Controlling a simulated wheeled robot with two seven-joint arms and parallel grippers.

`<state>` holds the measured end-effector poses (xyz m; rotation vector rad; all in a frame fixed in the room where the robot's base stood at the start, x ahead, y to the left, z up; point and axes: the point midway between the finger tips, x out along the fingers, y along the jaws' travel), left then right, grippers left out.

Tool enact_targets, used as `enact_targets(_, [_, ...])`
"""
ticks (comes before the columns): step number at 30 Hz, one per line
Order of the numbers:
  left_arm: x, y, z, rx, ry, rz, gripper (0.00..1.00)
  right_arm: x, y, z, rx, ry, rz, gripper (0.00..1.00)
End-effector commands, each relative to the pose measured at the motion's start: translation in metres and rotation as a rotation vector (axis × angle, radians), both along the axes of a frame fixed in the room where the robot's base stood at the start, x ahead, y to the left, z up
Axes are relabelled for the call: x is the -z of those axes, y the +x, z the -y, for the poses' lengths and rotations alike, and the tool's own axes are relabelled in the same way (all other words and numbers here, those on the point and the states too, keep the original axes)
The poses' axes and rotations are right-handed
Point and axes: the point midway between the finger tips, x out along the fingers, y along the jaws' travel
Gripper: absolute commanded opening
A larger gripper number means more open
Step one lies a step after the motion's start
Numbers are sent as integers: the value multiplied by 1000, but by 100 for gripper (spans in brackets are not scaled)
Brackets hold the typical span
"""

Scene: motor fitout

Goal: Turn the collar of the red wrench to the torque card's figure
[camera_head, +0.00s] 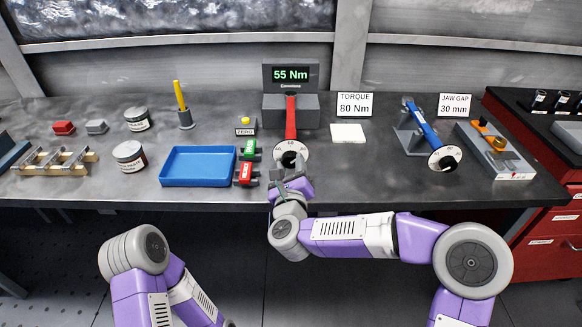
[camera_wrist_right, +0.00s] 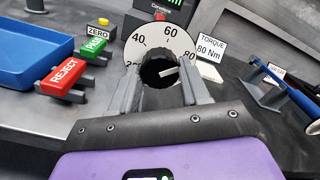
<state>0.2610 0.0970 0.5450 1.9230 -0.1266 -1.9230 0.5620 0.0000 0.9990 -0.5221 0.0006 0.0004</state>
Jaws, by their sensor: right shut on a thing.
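The red wrench (camera_head: 291,118) lies in its stand under a screen (camera_head: 290,75) that reads 55 Nm. Its white dial (camera_head: 292,149) faces me; in the right wrist view the dial (camera_wrist_right: 158,36) shows 40, 60 and 80. My right gripper (camera_head: 289,172) is shut on the dark collar (camera_wrist_right: 158,73) at the dial's centre, one finger on each side. A white mark on the collar points right, a little below the 80. The torque card (camera_head: 354,105) reads 80 Nm. My left arm is at the bottom left; its gripper is not in view.
Green PASS (camera_head: 249,150) and red REJECT (camera_head: 246,173) blocks sit left of the dial, beside a blue tray (camera_head: 198,183). A ZERO button (camera_head: 245,122) is behind them. A blue wrench (camera_head: 421,124) rests at the right. The bench between is mostly clear.

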Motion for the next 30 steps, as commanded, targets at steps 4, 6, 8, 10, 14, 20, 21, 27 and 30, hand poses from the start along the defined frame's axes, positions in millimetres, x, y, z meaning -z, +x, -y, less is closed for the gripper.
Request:
enact_targets(4, [0,0,0,0,0,0,43,0,0,0,-1,87,-1,15])
enact_targets(6, [0,0,0,0,0,0,43,0,0,0,-1,118,-1,15])
enact_targets(8, [0,0,0,0,0,0,43,0,0,0,-1,140,-1,15])
enact_targets(10, [0,0,0,0,0,0,43,0,0,0,0,161,1,15])
enact_targets(14, [0,0,0,0,0,0,43,0,0,0,0,185,1,15])
enact_targets(20, [0,0,0,0,0,0,43,0,0,0,0,196,1,15])
enact_targets(21, [0,0,0,0,0,0,43,0,0,0,0,196,1,15])
enact_targets(27, [0,0,0,0,0,0,43,0,0,0,1,195,1,15])
enact_targets(30, [0,0,0,0,0,0,43,0,0,0,1,195,1,56])
